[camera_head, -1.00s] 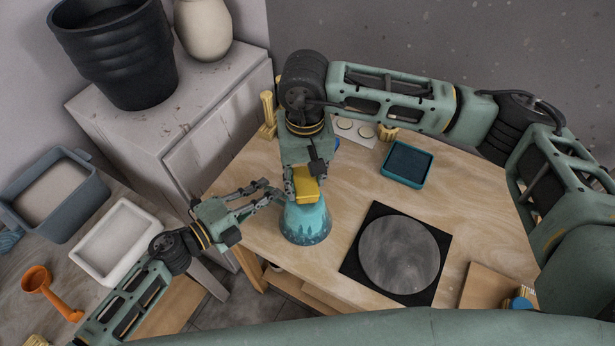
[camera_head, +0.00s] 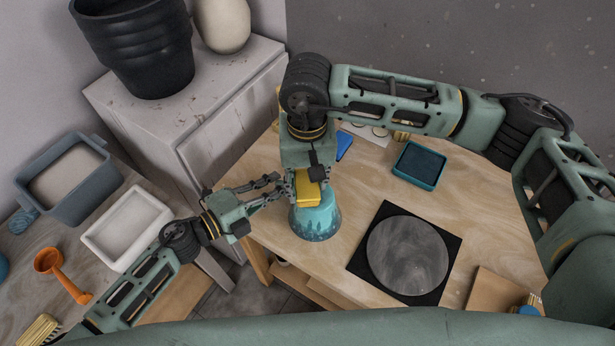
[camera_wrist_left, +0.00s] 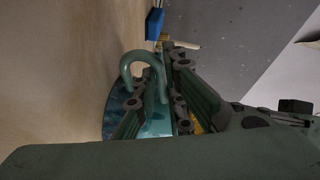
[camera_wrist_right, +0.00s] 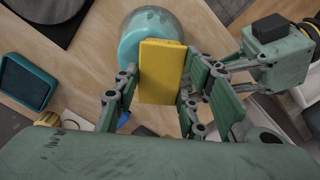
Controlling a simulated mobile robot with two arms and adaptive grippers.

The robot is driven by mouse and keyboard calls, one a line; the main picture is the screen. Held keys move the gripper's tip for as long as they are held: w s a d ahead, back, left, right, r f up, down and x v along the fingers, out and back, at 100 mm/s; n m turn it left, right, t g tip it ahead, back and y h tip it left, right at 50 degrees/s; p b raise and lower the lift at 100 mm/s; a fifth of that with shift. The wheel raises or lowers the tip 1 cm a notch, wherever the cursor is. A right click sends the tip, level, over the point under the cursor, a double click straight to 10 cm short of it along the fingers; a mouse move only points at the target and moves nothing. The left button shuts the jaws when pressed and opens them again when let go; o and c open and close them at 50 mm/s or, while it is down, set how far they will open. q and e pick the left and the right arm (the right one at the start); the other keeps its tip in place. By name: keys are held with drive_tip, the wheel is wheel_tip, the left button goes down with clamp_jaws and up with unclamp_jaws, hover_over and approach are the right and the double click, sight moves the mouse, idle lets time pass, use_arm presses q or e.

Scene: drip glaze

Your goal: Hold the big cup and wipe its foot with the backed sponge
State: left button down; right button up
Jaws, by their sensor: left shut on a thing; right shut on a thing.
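The big cup (camera_head: 316,221) is teal with darker speckled glaze, upside down with its wide end low, near the table's left edge. My left gripper (camera_head: 277,186) reaches in from the left and is shut on it at its handle; the looped handle (camera_wrist_left: 143,58) shows between the fingers in the left wrist view. My right gripper (camera_wrist_right: 160,100) is shut on the yellow sponge (camera_wrist_right: 163,70), holding it against or just over the cup's upper end. The sponge also shows in the head view (camera_head: 307,190). The cup's foot is hidden behind sponge and fingers.
A round grey disc (camera_head: 407,255) on a black square mat lies right of the cup. A teal tray (camera_head: 419,166) and a blue item (camera_head: 344,146) lie behind. A side table at left bears a white basin (camera_head: 126,228), a grey tub (camera_head: 62,180) and an orange ladle (camera_head: 62,272).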

use_arm(q)
drive_tip(key=shift+a+f, duration=0.2)
drive_tip(key=shift+f, duration=0.15)
use_arm(e)
drive_tip(key=shift+w+d, duration=0.65)
drive_tip(key=shift+d, duration=0.35)
drive_tip(key=shift+a, duration=0.1)
drive_tip(key=shift+s+a, duration=0.8)
drive_tip(key=shift+a, duration=0.05)
drive_tip(key=shift+w+d, duration=0.8)
drive_tip(key=shift+d, duration=0.15)
drive_tip(key=shift+a, duration=0.1)
